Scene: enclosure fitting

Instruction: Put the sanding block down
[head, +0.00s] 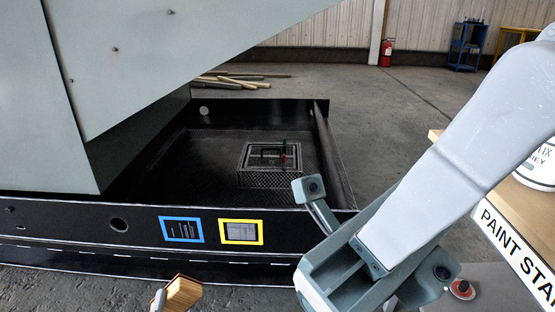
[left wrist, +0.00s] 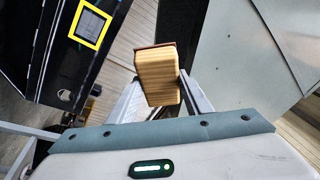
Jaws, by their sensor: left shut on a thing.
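The sanding block (head: 182,292) is a tan, wood-coloured block at the bottom edge of the head view. In the left wrist view the block (left wrist: 158,78) shows a striped tan side and a thin red-brown layer along its far edge. My left gripper (left wrist: 160,88) is shut on it, one finger on each side. In the head view only a fingertip shows beside the block, and the rest of the gripper is out of frame. The block is held in front of the black enclosure base.
A black open tray-like base (head: 70,235) with blue and yellow framed labels spans the left. A grey panel (head: 150,60) overhangs it. A perforated box (head: 268,178) stands inside. A paint stand (head: 515,240) with a white tub (head: 540,168) is at right.

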